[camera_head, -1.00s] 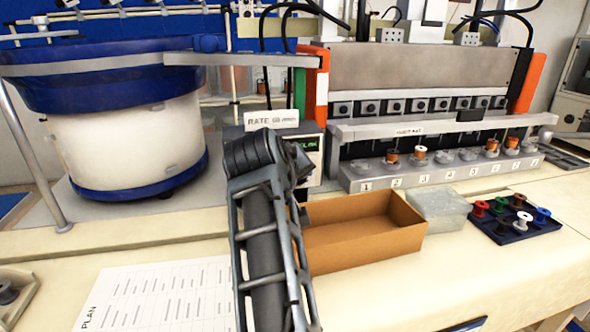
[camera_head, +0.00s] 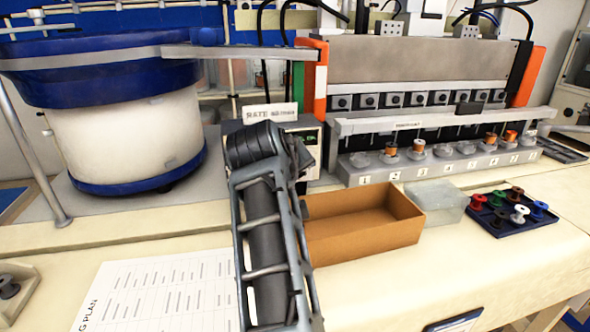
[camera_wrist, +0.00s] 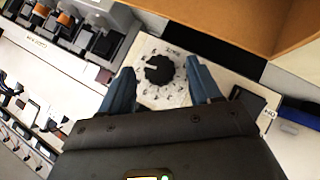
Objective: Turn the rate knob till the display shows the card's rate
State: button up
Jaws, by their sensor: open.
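The black rate knob (camera_wrist: 159,70) sits on a white dial plate (camera_wrist: 176,96) with printed marks in the wrist view. My gripper (camera_wrist: 160,67) is open, with one blue finger on each side of the knob; gaps show between knob and fingers. In the head view my arm hides the knob and the gripper. The green-lit display (camera_head: 309,137) on the control box shows only in part beside my arm, and its digits cannot be read. The white rate card (camera_head: 269,113) stands on top of the box; its print begins with RATE, and the number is blurred.
An open cardboard box (camera_head: 365,240) stands right of my arm, with a clear container (camera_head: 437,203) and a dark spool tray (camera_head: 513,229) beyond it. A bowl feeder (camera_head: 125,130) stands left. A numbered fixture row (camera_head: 440,168) lies behind. A plan sheet (camera_head: 160,295) lies in front.

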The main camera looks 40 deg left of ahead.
jog(key=b+v, duration=0.1)
jog(key=v, duration=0.6)
jog(key=shift+s+r, duration=0.2)
jog(key=shift+s, duration=0.15)
jog(key=shift+d, duration=0.15)
